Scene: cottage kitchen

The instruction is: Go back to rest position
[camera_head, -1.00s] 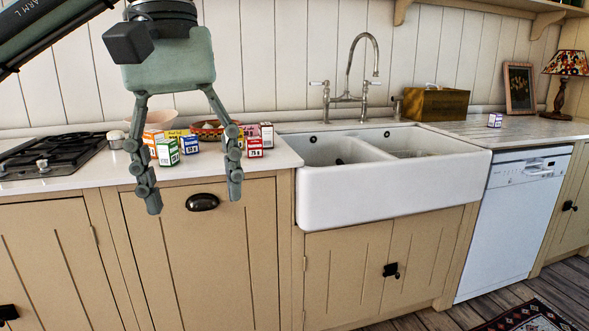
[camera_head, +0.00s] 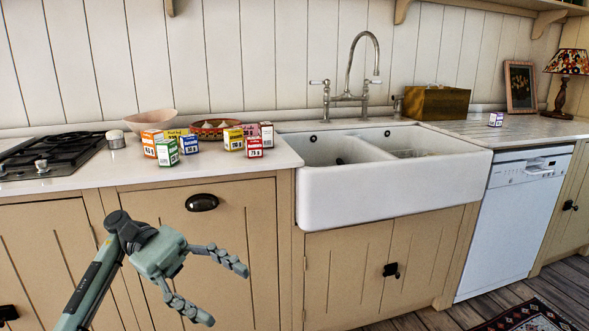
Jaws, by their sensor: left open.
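My left gripper (camera_head: 228,290) is open and empty. It is low in front of the cream cupboard doors, below the edge of the counter (camera_head: 235,171), with its fingers pointing right. Its arm comes up from the lower left. Nothing is between the fingers, and it is apart from everything on the counter. My right gripper is not in this view.
Several small coloured boxes (camera_head: 167,152) stand on the counter beside a pink bowl (camera_head: 151,119) and a patterned bowl (camera_head: 214,131). A black hob (camera_head: 50,154) is at left. A white double sink (camera_head: 395,195) and a dishwasher (camera_head: 512,225) are at right.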

